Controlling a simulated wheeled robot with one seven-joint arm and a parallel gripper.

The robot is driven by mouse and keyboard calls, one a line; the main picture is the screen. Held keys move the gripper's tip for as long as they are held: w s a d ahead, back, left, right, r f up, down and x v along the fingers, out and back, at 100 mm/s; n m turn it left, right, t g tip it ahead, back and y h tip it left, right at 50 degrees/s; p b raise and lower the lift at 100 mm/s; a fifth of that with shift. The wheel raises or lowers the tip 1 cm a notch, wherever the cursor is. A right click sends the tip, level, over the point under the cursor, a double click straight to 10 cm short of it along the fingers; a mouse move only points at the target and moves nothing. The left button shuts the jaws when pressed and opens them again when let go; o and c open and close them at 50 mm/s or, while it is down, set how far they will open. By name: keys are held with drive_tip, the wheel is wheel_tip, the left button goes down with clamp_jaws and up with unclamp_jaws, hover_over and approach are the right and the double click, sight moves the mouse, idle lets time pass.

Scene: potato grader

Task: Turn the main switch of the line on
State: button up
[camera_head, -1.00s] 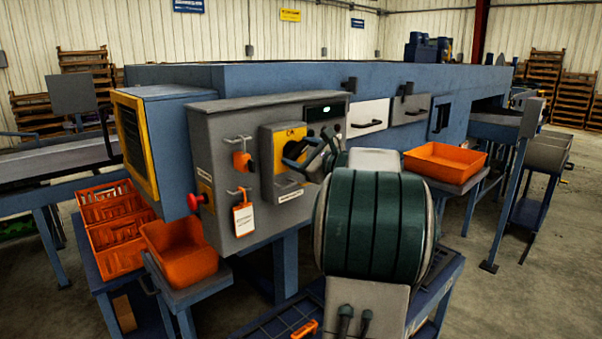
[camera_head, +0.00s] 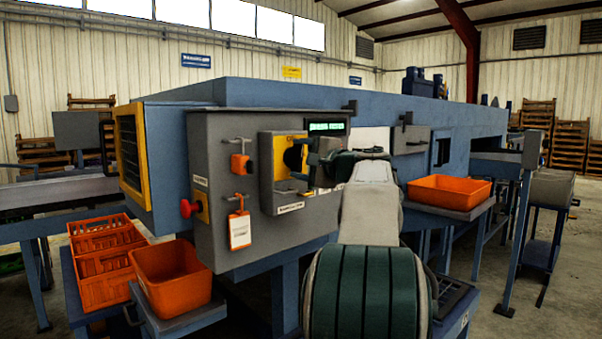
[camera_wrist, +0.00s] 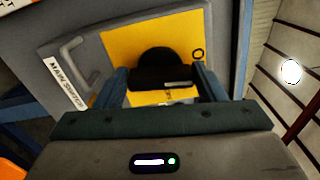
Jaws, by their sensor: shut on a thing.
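The main switch is a black rotary knob (camera_head: 292,157) on a yellow plate (camera_head: 279,152), set in a grey frame on the grey control box (camera_head: 213,240). In the wrist view the black knob (camera_wrist: 160,60) shows against the yellow plate (camera_wrist: 118,48), beside a "MAIN SWITCH" label (camera_wrist: 65,83). My gripper (camera_wrist: 162,85) has its two blue fingers on either side of the knob's dark grip and is shut on it. In the head view my gripper (camera_head: 311,162) reaches the plate from the right and hides part of it. The exact angle of the knob is hard to read.
A display (camera_head: 327,127) above the switch shows green text, too small to read. An orange padlock (camera_head: 240,163) and a tag (camera_head: 240,230) hang left of it. A red button (camera_head: 188,208) sticks out at the box's left side. Orange bins (camera_head: 172,276) stand below.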

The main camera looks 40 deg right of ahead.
drive_tip(key=shift+f+n+b, duration=0.2)
drive_tip(key=shift+n+b, duration=0.35)
drive_tip(key=shift+n, duration=0.05)
drive_tip(key=shift+r+n, duration=0.1)
drive_tip(key=shift+n, duration=0.2)
drive_tip(key=o, duration=1)
drive_tip(key=s, duration=0.9)
drive_tip(key=s+d, duration=0.1)
drive_tip(key=s, duration=0.3)
drive_tip(key=shift+s, duration=0.4)
drive_tip(key=shift+w, duration=0.1)
